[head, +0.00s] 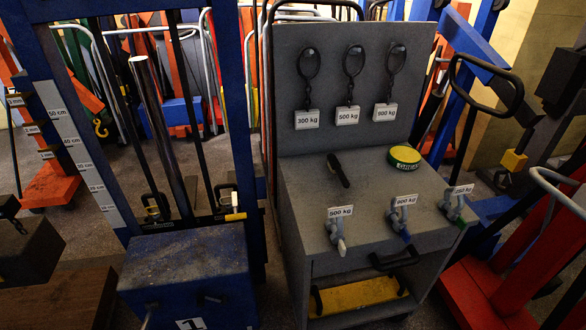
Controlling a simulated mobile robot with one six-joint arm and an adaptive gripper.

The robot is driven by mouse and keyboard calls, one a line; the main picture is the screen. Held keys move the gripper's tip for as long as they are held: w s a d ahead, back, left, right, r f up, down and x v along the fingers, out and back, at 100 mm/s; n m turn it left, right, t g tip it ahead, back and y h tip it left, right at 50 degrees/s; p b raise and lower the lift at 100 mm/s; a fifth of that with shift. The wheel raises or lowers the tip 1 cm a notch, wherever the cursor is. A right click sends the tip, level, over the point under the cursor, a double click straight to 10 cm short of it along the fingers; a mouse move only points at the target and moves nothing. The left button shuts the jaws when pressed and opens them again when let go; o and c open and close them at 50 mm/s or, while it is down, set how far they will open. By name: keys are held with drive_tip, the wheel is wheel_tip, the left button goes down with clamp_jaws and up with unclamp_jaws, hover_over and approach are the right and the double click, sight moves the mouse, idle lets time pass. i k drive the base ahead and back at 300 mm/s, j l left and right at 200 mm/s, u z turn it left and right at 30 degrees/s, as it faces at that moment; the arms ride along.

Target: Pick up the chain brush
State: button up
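A small dark elongated object, which looks like the chain brush (338,169), lies on the flat grey top of a tool trolley (300,185). It lies at a slant, on the left part of the top, below the hanging 500 kg tag. Its bristles cannot be made out at this size. Nothing covers it. I cannot make out my gripper in the head view.
A green and yellow round tin (404,157) stands right of the brush. A blue lift (187,280) stands close left, red equipment (530,250) right.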

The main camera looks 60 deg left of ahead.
sight(335, 165)
drive_tip(key=u, duration=1.9)
